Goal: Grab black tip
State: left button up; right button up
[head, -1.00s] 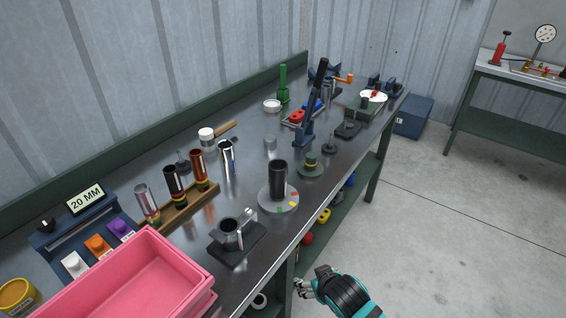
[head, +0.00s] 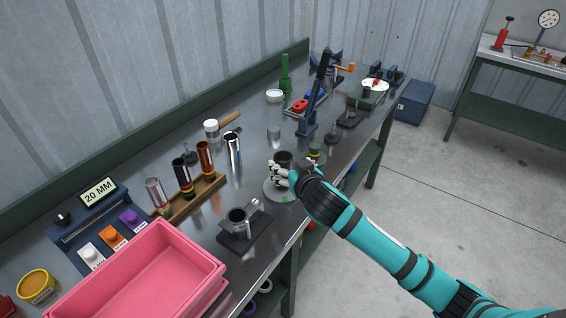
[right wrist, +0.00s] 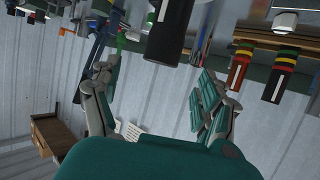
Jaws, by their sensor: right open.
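The black tip, a plain black cylinder (head: 284,158), stands upright on a round grey plate (head: 272,195) near the bench's front edge. My right gripper (head: 288,171) is in front of it and hides its lower part. In the right wrist view, which looks upside down, the black cylinder (right wrist: 167,35) hangs from the top, ahead of and between the two spread fingers (right wrist: 152,88). The fingers are open and hold nothing. Whether they touch the cylinder cannot be told. My left gripper is not in view.
A wooden rack (head: 200,198) with chrome, black and copper tips stands to the left. A clamp stand (head: 243,222) sits nearer, beside a pink bin (head: 150,270). A green banded part (head: 315,151) and a blue lever press (head: 308,120) are just beyond.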

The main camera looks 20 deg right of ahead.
aim_at(286, 162)
jog(key=shift+x, duration=1.1)
jog(key=shift+w+f+p, duration=0.25)
jog(key=shift+w+p, duration=0.15)
jog(key=shift+w, duration=0.3)
jog(key=p+x, duration=0.1)
jog(key=x, duration=0.2)
jog(key=shift+w+f, duration=0.1)
jog(key=shift+f, duration=0.15)
jog(key=shift+w+a+f, duration=0.1)
jog(key=shift+w+f, duration=0.1)
jog(key=shift+w, duration=0.2)
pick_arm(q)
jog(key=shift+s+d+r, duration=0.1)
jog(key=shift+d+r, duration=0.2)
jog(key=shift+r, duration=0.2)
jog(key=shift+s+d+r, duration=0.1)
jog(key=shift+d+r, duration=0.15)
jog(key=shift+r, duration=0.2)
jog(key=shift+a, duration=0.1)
pick_arm(e)
jog(key=shift+s, duration=0.1)
jog(key=shift+c, duration=0.6)
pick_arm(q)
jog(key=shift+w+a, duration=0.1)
pick_arm(e)
jog(key=c, duration=1.3)
